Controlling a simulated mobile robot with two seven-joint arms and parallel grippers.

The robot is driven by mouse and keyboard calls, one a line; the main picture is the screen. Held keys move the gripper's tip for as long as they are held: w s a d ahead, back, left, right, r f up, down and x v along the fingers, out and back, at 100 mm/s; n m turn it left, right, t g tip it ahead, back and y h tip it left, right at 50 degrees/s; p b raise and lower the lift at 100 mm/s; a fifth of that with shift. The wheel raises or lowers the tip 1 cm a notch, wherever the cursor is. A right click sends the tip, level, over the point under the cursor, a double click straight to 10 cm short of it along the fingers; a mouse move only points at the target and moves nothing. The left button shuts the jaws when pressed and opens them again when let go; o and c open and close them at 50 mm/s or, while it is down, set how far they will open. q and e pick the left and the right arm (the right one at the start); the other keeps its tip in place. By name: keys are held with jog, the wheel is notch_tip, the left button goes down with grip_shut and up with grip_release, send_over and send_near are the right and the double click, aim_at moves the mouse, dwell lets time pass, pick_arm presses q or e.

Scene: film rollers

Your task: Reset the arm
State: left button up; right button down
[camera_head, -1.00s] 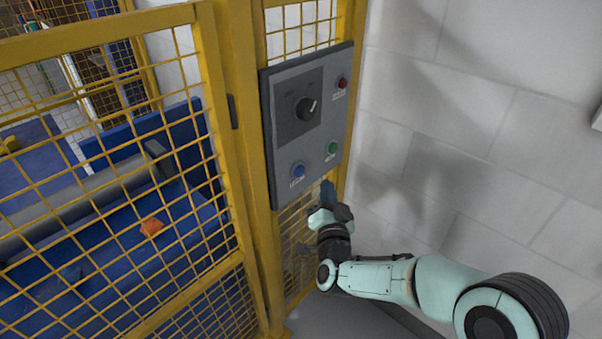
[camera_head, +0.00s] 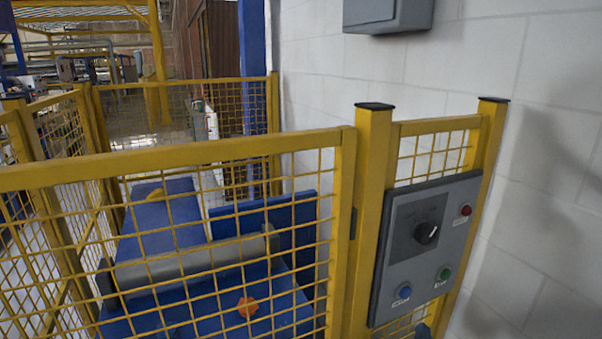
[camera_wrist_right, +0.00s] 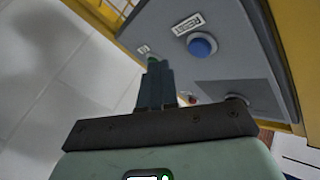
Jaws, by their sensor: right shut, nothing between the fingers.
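The panel carries a black rotary knob (camera_head: 427,233), a red button (camera_head: 465,210), a blue button (camera_head: 404,291) and a green button (camera_head: 443,274). The blue button also shows large in the wrist view (camera_wrist_right: 202,45), right of the fingers. The rest of my right arm is hidden below the head view. My left gripper is not in view.
A yellow mesh fence (camera_head: 345,200) stands left of and around the panel. Behind it are a blue conveyor surface (camera_head: 160,318), a grey roller (camera_head: 190,265) and an orange piece (camera_head: 247,307). A white block wall (camera_head: 545,120) rises at right, with a grey box (camera_head: 390,14) above.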

jog(key=s+a+f+n+g+y, duration=0.1)
jog(key=s+a+f+g+y, duration=0.1)
jog(key=f, duration=0.6)
jog(key=s+a+f+n+g+y, duration=0.1)
jog(key=s+a+f+g, duration=0.15)
jog(key=f, duration=0.65)
jog(key=s+a+f+n+g+y, duration=0.1)
jog(key=s+f+n+g+y, duration=0.1)
jog(key=f, duration=0.6)
jog(key=s+a+f+n+g+y, duration=0.1)
jog(key=s+a+f+g, duration=0.2)
jog(key=s+f, duration=0.35)
jog(key=s+a+f+g+y, duration=0.1)
jog(key=s+a+f+g, duration=0.15)
jog(key=s+f, duration=0.4)
jog(key=s+a+f+n+g+y, duration=0.1)
jog(key=s+a+f+g, duration=0.2)
jog(key=s, duration=0.6)
jog(key=s+a+f+n+g+y, duration=0.1)
jog(key=s+a+f+g, duration=0.15)
jog(key=s, duration=0.65)
notch_tip(320, 180, up, 12)
jog(key=w+p, duration=0.2)
jog(key=p, duration=1)
jog(key=shift+w+d, duration=0.2)
jog(key=shift+d, duration=0.15)
jog(key=shift+g, duration=0.25)
